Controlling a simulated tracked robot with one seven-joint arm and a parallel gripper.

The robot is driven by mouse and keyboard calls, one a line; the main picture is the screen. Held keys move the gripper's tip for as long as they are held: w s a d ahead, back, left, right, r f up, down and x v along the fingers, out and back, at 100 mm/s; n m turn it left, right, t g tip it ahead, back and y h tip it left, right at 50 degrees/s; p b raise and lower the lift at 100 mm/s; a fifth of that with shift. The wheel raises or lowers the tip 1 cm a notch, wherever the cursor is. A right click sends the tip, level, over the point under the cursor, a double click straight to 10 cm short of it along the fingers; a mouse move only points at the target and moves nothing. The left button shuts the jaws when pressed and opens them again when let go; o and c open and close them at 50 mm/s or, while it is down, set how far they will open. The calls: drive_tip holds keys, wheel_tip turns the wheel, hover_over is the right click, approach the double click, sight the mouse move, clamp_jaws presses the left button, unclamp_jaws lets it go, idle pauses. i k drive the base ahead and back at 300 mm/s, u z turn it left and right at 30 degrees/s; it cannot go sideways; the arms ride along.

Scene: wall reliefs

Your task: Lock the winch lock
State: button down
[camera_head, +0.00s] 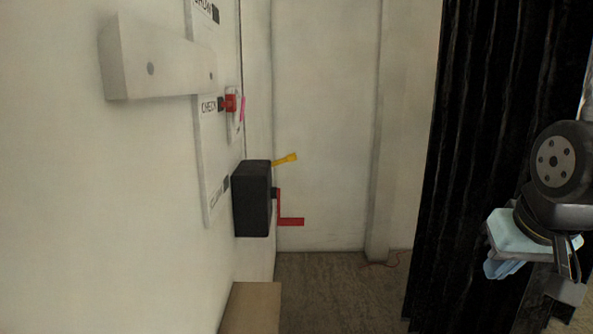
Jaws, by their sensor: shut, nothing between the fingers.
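The winch is a black box (252,198) fixed to the left wall, low down near the far corner. A yellow lever (286,160), which looks like the winch lock, sticks out from its top and points right and slightly up. A red crank handle (289,221) hangs on the box's right side, its grip pointing right. My gripper (566,291) is at the right edge of the head view, in front of the black curtain, shut and empty. It is well apart from the winch. Its fingertips show only partly.
A white panel (211,150) with labels and a red switch (231,102) is above the winch. A long pale box (155,60) juts from the wall. A tan block (251,308) stands below. A black curtain (463,160) hangs right; the floor between is mostly clear.

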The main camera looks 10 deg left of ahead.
sight(290, 158)
drive_tip(key=k, duration=0.6)
drive_tip(key=u, duration=0.35)
drive_tip(key=i, duration=1.55)
drive_tip(key=z, duration=0.5)
